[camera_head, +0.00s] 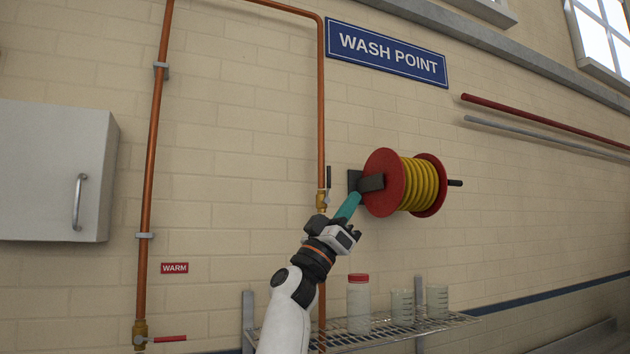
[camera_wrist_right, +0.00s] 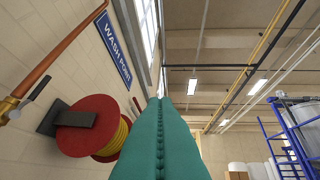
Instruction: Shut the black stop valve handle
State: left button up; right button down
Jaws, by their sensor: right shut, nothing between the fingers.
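The black stop valve handle (camera_head: 328,177) stands upright on a brass valve (camera_head: 321,200) in the copper pipe, in line with the pipe. In the right wrist view the handle (camera_wrist_right: 39,88) shows at the left edge, beside the brass body (camera_wrist_right: 9,106). My right gripper (camera_head: 356,196) has teal fingers, which are shut and empty. It is to the right of the valve, apart from the handle, with its tips near the hose reel bracket. In the right wrist view the closed fingers (camera_wrist_right: 165,100) fill the lower middle. My left gripper is not in view.
A red hose reel (camera_head: 385,183) with yellow hose sits just right of the valve. A second valve with a red handle (camera_head: 170,339) is at lower left. A grey cabinet (camera_head: 55,170) hangs left.

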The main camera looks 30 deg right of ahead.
aim_at(327, 200)
jog(key=i, duration=0.85)
